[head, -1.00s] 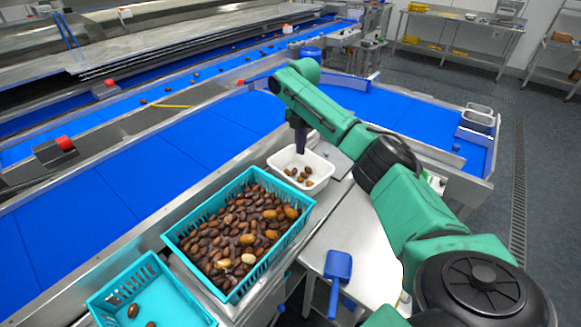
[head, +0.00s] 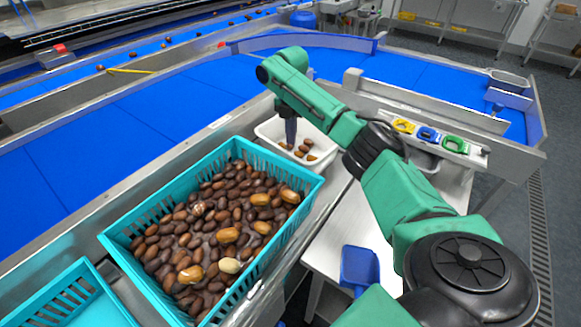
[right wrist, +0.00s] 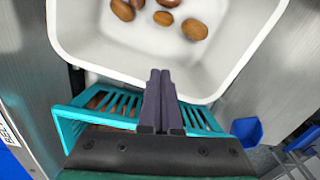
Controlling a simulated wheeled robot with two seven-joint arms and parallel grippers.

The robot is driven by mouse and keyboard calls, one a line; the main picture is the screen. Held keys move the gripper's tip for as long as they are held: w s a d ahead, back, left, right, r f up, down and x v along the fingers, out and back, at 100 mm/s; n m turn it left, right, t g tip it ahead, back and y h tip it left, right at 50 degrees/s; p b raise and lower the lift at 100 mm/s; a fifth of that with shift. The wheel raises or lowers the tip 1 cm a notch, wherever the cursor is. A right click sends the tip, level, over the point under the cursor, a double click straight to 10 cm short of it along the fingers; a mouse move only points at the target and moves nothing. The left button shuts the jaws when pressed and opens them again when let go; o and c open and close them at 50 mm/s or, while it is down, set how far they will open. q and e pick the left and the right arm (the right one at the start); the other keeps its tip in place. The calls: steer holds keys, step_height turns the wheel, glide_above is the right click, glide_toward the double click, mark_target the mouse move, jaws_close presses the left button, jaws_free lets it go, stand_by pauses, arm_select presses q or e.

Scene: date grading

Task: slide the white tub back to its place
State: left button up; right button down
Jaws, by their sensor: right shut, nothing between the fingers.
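The white tub (head: 266,133) stands beyond the teal crate of dates, on the metal ledge beside the blue belt, with several brown dates in it. In the right wrist view the tub (right wrist: 150,48) fills the top, its near rim crossing behind my fingers. My right gripper (head: 291,138) points down at the tub, its dark fingers shut together and empty. In the right wrist view the fingertips (right wrist: 160,76) overlap the tub's near wall; whether they touch it I cannot tell. My arm covers part of the tub's right side. My left gripper is not in view.
The teal crate (head: 150,218), full of dates, sits close in front of the tub. Another teal crate (head: 75,300) is at lower left. A blue scoop (head: 360,266) lies on the side table. A rail with coloured pieces (head: 428,135) is behind my arm.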

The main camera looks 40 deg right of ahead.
step_height(320, 180, down, 9)
steer(key=shift+s+f+p, duration=0.15)
steer(key=shift+f+p, duration=0.05)
steer(key=shift+p, duration=0.25)
